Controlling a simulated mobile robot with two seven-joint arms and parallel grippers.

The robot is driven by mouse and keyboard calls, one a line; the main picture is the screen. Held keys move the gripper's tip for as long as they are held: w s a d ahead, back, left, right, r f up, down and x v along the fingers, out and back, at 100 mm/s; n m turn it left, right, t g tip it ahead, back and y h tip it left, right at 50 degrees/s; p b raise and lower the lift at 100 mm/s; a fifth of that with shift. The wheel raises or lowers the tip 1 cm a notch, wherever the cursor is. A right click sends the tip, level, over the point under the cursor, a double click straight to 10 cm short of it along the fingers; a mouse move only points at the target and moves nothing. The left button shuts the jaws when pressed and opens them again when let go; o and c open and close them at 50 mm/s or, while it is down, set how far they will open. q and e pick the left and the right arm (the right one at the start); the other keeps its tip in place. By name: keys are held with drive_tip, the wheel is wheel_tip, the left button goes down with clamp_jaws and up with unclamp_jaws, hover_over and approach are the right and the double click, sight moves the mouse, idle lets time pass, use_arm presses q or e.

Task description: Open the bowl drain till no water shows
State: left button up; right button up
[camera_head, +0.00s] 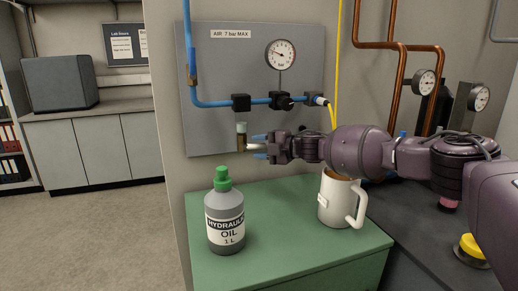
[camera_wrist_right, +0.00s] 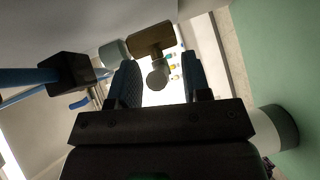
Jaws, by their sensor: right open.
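The small pale bowl (camera_head: 241,128) hangs below a black block on the blue air line, with a brown, brass-like drain body (camera_head: 241,144) under it. In the right wrist view the pale bowl (camera_wrist_right: 115,52) and the drain body (camera_wrist_right: 150,38) also show, with a round grey knob (camera_wrist_right: 157,76) facing the camera. My right gripper (camera_head: 259,147) comes in from the right, close to the drain. Its blue fingers (camera_wrist_right: 160,82) are open, one on each side of the knob in the picture; contact cannot be told. Any water in the bowl is too small to make out. My left gripper is out of view.
The grey panel (camera_head: 210,70) carries blue pipe, black fittings (camera_head: 241,102) and a gauge (camera_head: 281,54). A hydraulic oil bottle (camera_head: 225,222) and a white mug (camera_head: 335,207) stand on the green bench (camera_head: 280,255) below my right arm. Copper pipes (camera_head: 398,80) run at the right.

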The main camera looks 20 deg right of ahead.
drive_tip(key=shift+a, duration=0.1)
drive_tip(key=shift+c, duration=0.2)
clamp_jaws()
